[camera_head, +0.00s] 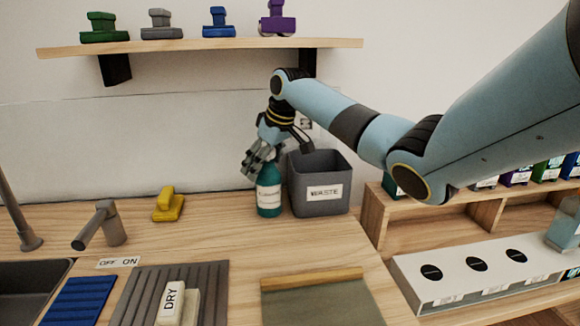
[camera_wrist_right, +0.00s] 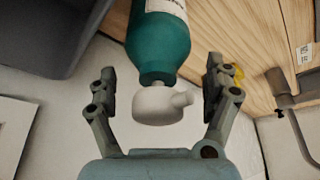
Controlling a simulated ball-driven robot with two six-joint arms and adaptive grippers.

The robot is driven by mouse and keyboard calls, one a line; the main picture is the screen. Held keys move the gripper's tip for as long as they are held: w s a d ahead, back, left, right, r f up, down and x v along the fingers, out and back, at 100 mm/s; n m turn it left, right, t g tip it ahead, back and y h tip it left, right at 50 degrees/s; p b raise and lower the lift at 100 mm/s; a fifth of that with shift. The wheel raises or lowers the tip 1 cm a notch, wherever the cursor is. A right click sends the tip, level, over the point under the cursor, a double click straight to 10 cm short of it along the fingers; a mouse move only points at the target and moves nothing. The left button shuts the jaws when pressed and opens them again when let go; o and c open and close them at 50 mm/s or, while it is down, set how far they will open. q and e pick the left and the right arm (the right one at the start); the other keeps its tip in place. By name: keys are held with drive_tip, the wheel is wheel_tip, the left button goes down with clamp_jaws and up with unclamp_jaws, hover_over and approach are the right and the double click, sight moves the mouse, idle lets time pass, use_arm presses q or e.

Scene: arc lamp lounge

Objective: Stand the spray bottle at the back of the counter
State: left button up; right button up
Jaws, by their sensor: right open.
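The spray bottle (camera_head: 269,196) is teal with a white label and stands upright on the wooden counter (camera_head: 225,235), near the back wall and just left of the waste bin. My right gripper (camera_head: 262,163) is open above the bottle and hides its top in the head view. In the right wrist view, the bottle (camera_wrist_right: 160,45) has a white spray head that sits between the spread fingers of the gripper (camera_wrist_right: 160,80), with visible gaps on both sides. My left gripper is not in view.
The grey waste bin (camera_head: 319,199) stands close beside the bottle. A yellow object (camera_head: 168,204), a tap (camera_head: 104,224) and a ribbed drying mat (camera_head: 205,295) are to the left. A shelf (camera_head: 200,44) hangs above. Counter left of the bottle is clear.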

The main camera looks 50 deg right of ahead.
sight(273, 149)
drive_tip(key=s+r, duration=0.2)
drive_tip(key=r, duration=0.1)
drive_tip(key=shift+s+d, duration=0.2)
drive_tip(key=s, duration=1.1)
drive_tip(key=shift+d+r, duration=0.1)
